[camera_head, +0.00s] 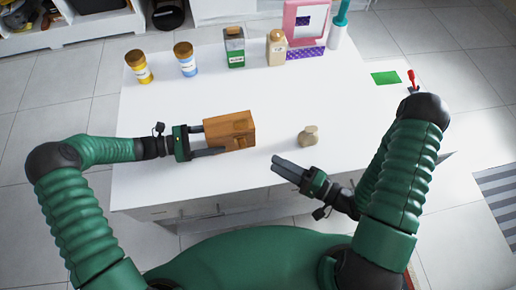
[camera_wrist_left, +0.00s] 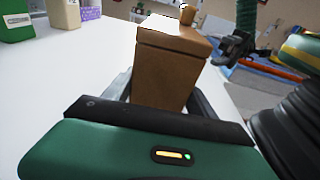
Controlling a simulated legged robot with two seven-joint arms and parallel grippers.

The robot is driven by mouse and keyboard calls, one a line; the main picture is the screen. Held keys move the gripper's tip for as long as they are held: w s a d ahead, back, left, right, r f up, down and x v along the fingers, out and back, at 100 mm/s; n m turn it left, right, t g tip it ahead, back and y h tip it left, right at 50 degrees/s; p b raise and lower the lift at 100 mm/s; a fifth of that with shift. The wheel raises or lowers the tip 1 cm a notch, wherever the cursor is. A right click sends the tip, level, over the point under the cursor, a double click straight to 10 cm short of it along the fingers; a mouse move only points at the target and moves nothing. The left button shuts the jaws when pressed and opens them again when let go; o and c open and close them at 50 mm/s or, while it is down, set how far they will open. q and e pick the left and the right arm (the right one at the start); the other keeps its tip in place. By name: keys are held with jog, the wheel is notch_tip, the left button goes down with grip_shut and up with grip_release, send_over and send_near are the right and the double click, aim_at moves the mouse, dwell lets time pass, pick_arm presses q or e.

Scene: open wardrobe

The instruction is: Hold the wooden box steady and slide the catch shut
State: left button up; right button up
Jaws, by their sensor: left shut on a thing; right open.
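The wooden box (camera_head: 230,130) sits at the middle front of the white table. My left gripper (camera_head: 213,140) is shut on it from the left, one finger on its far side and one on its near side. In the left wrist view the box (camera_wrist_left: 165,72) stands upright between the fingers. A small wooden rounded piece (camera_wrist_left: 188,15) shows at its top; I cannot tell whether this is the catch, nor the catch's position. My right gripper (camera_head: 280,166) is open and empty, to the right of the box and apart from it.
A small beige pouch-like object (camera_head: 308,135) stands right of the box, near my right gripper. Jars (camera_head: 186,60), a green-labelled container (camera_head: 234,48), a beige bottle (camera_head: 276,48) and a pink-framed mirror (camera_head: 305,22) line the back. The table (camera_head: 170,105) is clear behind the box.

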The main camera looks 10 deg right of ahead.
pick_arm(q)
jog(key=o, duration=1.3)
jog(key=shift+o, duration=0.9)
jog(key=shift+a+r+p, duration=0.15)
jog(key=shift+a+r, duration=0.05)
jog(key=shift+a, duration=0.5)
jog(key=shift+a+r+p, duration=0.15)
jog(key=shift+a+r, duration=0.05)
jog(key=shift+a, duration=0.45)
pick_arm(e)
jog(key=shift+r, duration=0.25)
pick_arm(q)
jog(key=shift+s+a+r, duration=0.1)
jog(key=shift+a+r, duration=0.15)
jog(key=shift+a, duration=0.65)
jog(key=shift+s+a+r, duration=0.1)
jog(key=shift+a+r, duration=0.1)
jog(key=shift+a, duration=0.7)
jog(key=shift+s+a+r, duration=0.1)
jog(key=shift+a+r, duration=0.15)
jog(key=shift+a, duration=0.65)
pick_arm(e)
jog(key=shift+r, duration=0.25)
